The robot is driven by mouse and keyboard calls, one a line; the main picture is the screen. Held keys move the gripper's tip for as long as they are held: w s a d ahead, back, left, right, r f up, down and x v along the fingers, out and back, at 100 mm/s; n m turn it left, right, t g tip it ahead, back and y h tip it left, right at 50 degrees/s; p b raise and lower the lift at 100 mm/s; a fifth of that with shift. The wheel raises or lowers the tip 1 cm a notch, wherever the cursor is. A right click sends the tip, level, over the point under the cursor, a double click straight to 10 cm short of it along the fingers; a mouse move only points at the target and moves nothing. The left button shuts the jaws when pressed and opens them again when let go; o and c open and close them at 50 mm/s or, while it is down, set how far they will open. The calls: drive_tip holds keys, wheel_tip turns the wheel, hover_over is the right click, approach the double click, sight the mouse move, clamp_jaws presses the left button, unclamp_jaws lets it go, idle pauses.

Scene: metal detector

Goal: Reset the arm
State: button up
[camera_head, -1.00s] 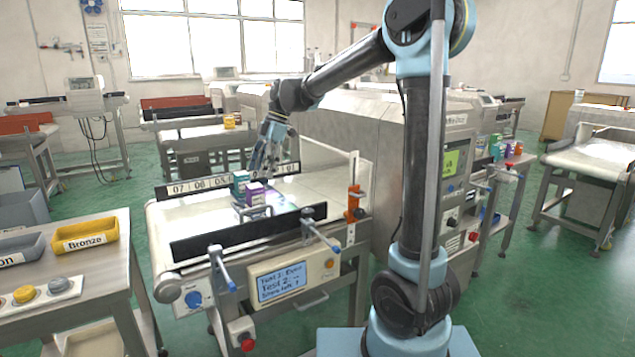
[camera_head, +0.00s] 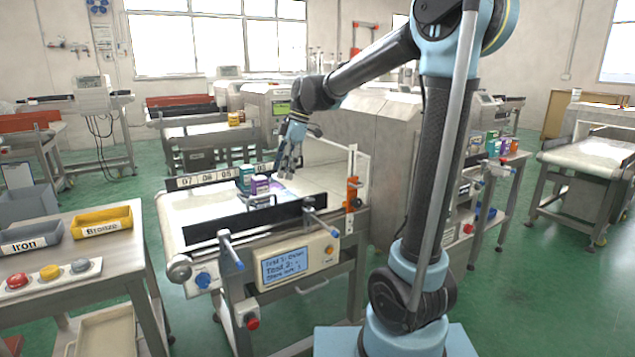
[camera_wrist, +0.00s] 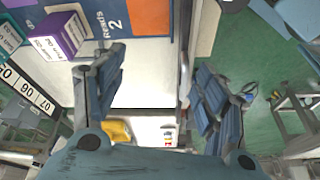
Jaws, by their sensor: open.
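My gripper (camera_head: 290,160) is open and empty above the conveyor belt (camera_head: 205,208) of the metal detector, to the right of two small boxes. A teal box (camera_head: 245,178) and a purple box (camera_head: 261,185) stand side by side on the belt. In the wrist view my gripper (camera_wrist: 155,95) has its two fingers spread wide, with nothing between them. The purple box (camera_wrist: 62,35) and part of the teal box (camera_wrist: 10,32) show at the upper left there, apart from the fingers.
A numbered strip (camera_head: 203,178) and a black rail (camera_head: 262,216) flank the belt. An orange post (camera_head: 352,193) stands at its right. At left, a table (camera_head: 110,262) carries a grey Iron bin (camera_head: 32,234), a yellow Bronze bin (camera_head: 102,221) and coloured buttons (camera_head: 50,272).

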drive_tip(key=s+d+m, duration=0.1)
drive_tip(key=d, duration=0.2)
drive_tip(key=s+d+f+m, duration=0.1)
drive_tip(key=s+d+m, duration=0.1)
drive_tip(key=d, duration=0.1)
drive_tip(key=s+d+m+t, duration=0.1)
drive_tip(key=d, duration=0.2)
drive_tip(key=shift+s+d+f+m, duration=0.2)
drive_tip(key=shift+s+f+m, duration=0.05)
drive_tip(key=shift+m, duration=0.05)
drive_tip(key=s+d+f+m+t+h, duration=0.2)
drive_tip(key=s+d+f+m+h, duration=0.1)
drive_tip(key=s+d+f+m, duration=1.3)
drive_tip(key=s+d, duration=0.3)
drive_tip(key=d, duration=0.1)
drive_tip(key=shift+s+d+f+t+h, duration=0.15)
drive_tip(key=shift+d+f+t+h, duration=0.15)
drive_tip(key=shift+t, duration=0.1)
